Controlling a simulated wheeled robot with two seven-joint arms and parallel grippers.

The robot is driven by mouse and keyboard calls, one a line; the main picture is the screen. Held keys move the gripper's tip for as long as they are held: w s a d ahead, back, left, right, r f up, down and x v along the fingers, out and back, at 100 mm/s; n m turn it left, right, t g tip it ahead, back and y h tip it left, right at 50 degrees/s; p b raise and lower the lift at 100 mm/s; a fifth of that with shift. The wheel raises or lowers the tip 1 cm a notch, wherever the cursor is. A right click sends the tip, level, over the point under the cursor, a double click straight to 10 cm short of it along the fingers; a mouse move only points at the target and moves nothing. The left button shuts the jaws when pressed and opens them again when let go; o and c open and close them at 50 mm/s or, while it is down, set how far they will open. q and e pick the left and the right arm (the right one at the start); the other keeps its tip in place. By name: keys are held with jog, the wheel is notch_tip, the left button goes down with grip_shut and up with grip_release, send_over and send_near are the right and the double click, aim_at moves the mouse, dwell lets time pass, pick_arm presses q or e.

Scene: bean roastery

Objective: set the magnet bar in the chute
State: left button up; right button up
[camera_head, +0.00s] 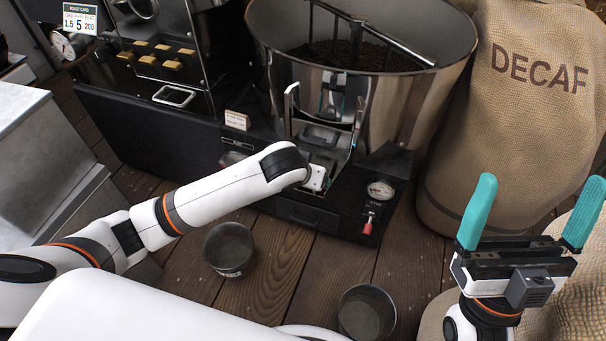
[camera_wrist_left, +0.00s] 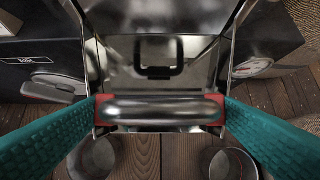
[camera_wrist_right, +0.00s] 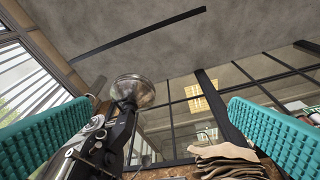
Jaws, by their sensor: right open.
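The magnet bar (camera_wrist_left: 165,110) is a shiny metal cylinder with red ends, seen in the left wrist view. My left gripper (camera_wrist_left: 160,112) is shut on it, a teal finger at each red end. The bar lies level across the metal chute (camera_wrist_left: 205,58), near its lower lip; I cannot tell whether it rests on it. In the head view the chute (camera_head: 345,150) stands on the front of the roaster; my left wrist reaches it and hides the bar. My right gripper (camera_head: 541,182) is open and empty at the lower right, fingers pointing up.
A steel drum (camera_head: 385,105) with dark beans stands above the chute. Two metal cups (camera_head: 230,250) (camera_head: 367,312) stand on the plank floor. A burlap DECAF sack (camera_head: 510,120) stands at the right, behind my right gripper. A gauge (camera_head: 380,190) sits right of the chute.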

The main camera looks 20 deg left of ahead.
jog(key=w+f+g+h+p, duration=0.4)
jog(key=w+f+g, duration=0.4)
jog(key=w, duration=0.1)
pick_arm(q)
jog(key=p+v, duration=0.2)
jog(key=v, duration=1)
pick_arm(e)
notch_tip(320, 180, down, 11)
jog(key=d+g+h, duration=0.1)
jog(key=g+h, duration=0.1)
jog(key=g, duration=0.6)
jog(key=shift+s+d+m, duration=0.15)
jog(key=shift+s+m, duration=0.15)
jog(key=shift+m, duration=0.1)
pick_arm(q)
jog(key=shift+s, duration=0.1)
